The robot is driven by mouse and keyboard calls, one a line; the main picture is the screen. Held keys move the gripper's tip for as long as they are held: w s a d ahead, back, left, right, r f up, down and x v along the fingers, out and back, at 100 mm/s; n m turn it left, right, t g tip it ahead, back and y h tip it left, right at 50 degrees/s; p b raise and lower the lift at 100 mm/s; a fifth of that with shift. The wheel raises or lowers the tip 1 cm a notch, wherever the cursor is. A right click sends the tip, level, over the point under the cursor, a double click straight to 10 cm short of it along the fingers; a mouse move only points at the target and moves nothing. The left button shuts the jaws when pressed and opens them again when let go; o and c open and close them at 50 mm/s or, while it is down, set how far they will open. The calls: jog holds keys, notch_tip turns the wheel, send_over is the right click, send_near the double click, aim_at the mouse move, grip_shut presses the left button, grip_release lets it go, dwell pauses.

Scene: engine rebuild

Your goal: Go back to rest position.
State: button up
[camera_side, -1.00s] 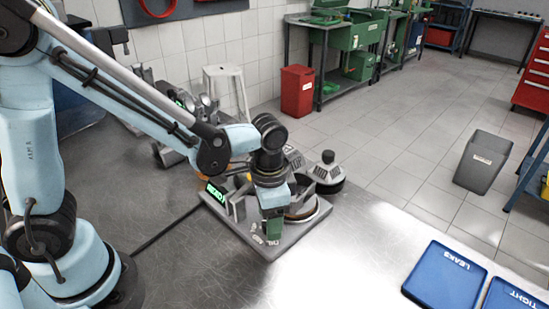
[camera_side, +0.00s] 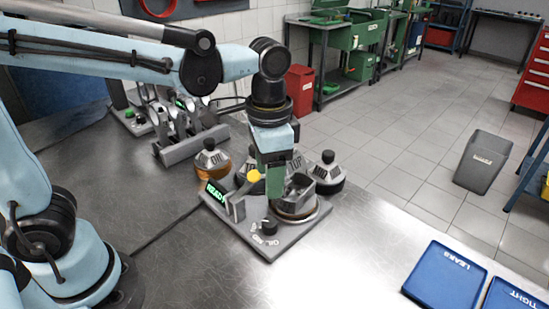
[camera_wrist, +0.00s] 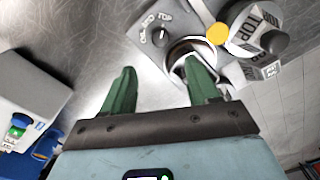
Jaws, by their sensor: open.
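My gripper (camera_side: 274,196) is raised above the grey fixture plate (camera_side: 262,250) on the metal bench, its green fingers pointing down. In the wrist view my gripper (camera_wrist: 160,75) has its two fingers spread wide, with nothing between them. The plate carries a lit green READY display (camera_side: 215,192), a black selector knob (camera_side: 269,225) beside OIL, MID and TOP marks, and a yellow knob (camera_side: 254,176). A grey part with a round opening (camera_side: 300,190) sits at the plate's right side, partly behind my fingers in the side view.
A grey rack (camera_side: 190,143) stands behind, left. Blue trays marked LEAKS (camera_side: 445,277) and TIGHT (camera_side: 513,296) lie at the front right. The bench between the plate and trays is clear.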

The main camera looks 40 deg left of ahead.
jog(key=shift+r, duration=0.15)
jog(key=s+a+n+t, duration=0.1)
jog(key=a+t, duration=0.1)
jog(key=a, duration=0.1)
jog(key=s+a+n+t, duration=0.1)
jog(key=a+n+t, duration=0.1)
jog(key=a, duration=0.1)
jog(key=a+f+n+t, duration=0.1)
jog(key=a+n+t, duration=0.1)
jog(key=a, duration=0.1)
jog(key=shift+s+a, duration=0.25)
jog(key=shift+s, duration=0.15)
jog(key=shift+s+a+n+t, duration=0.1)
jog(key=shift+a+n+t, duration=0.35)
jog(key=shift+t, duration=0.15)
